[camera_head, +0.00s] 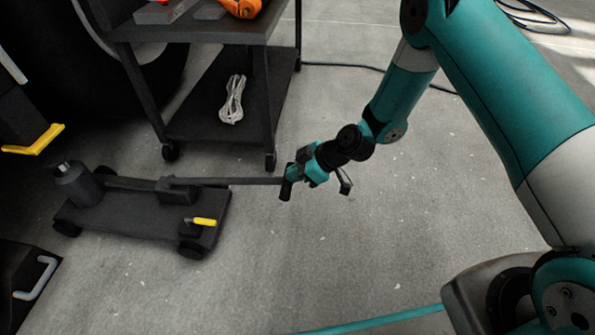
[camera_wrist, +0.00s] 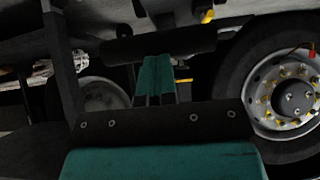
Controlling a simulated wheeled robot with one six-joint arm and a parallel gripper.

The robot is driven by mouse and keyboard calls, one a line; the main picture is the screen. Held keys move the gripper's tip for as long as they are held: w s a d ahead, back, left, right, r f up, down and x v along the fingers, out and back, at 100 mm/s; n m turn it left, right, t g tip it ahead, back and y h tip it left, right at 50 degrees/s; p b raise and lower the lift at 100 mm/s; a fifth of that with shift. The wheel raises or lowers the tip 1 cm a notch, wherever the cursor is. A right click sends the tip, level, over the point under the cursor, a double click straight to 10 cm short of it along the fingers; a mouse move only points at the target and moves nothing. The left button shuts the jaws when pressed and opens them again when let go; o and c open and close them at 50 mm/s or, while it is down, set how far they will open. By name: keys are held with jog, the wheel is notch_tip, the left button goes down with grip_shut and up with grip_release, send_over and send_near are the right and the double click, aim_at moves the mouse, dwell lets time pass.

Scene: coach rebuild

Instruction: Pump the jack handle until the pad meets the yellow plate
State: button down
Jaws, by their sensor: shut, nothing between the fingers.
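The black wheeled jack (camera_head: 135,218) stands on the floor at the left of the head view. Its round cylinder (camera_head: 78,188) carries a small grey pad (camera_head: 64,167). The yellow plate (camera_head: 36,140) is above and left of the pad, with a gap between them. The jack handle (camera_head: 235,181) runs almost level to the right, to a dark grip at its end. My gripper (camera_head: 288,180) is at that end, shut with nothing between its fingers; whether it touches the grip is unclear. The wrist view shows its teal fingers (camera_wrist: 157,80) together below a dark crossbar (camera_wrist: 160,44).
A dark cart (camera_head: 215,105) with a coiled white cable (camera_head: 232,100) stands behind the handle. A yellow lever (camera_head: 205,221) sticks out from the jack. A dark case (camera_head: 22,290) is at lower left. A wheel (camera_wrist: 285,90) fills the wrist view's right.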

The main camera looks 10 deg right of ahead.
jog(key=s+d+r+p, duration=0.2)
jog(key=d+r+p, duration=0.4)
jog(key=r+p, duration=0.3)
notch_tip(320, 180, up, 2)
jog(key=shift+d+r, duration=0.15)
jog(key=shift+d, duration=0.1)
dwell(0.8)
